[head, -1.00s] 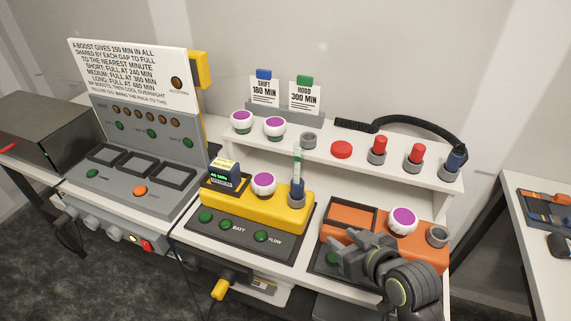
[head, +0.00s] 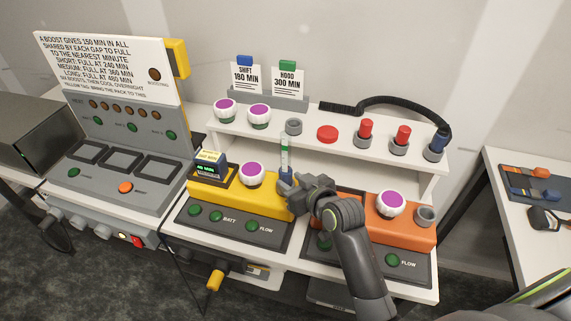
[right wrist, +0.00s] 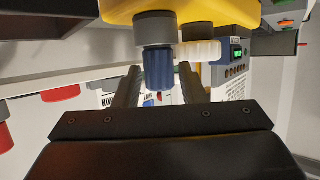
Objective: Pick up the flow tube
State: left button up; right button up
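The flow tube (head: 284,151) stands upright at the right end of the yellow block, a clear, partly green tube with a blue lower part. My right gripper (head: 289,185) is at the blue part, reaching in from the front right and hiding its socket. In the right wrist view, which is upside down, the blue part (right wrist: 158,70) rises from a grey socket (right wrist: 155,27). It lies between the two spread fingers of my right gripper (right wrist: 160,72), with a gap visible on each side. My left gripper is not in view.
The yellow block (head: 220,194) also carries a white knob with a purple top (head: 251,174) and a small display (head: 209,165). An orange block (head: 415,235) with another knob (head: 391,204) is at right. The shelf (head: 350,150) behind holds red and blue plugs.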

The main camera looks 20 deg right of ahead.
aim_at(289, 176)
jog(key=shift+w+f, duration=0.1)
jog(key=shift+w, duration=0.1)
jog(key=shift+w+a, duration=0.1)
jog(key=shift+w, duration=0.35)
jog(key=w+p, duration=0.1)
jog(key=w, duration=0.2)
jog(key=shift+a+f+p, duration=0.15)
jog(key=shift+a+p, duration=0.2)
jog(key=shift+p, duration=0.05)
jog(key=shift+x, duration=0.8)
jog(key=shift+f, duration=0.1)
jog(key=shift+s, duration=0.1)
jog(key=shift+c, duration=0.4)
grip_shut()
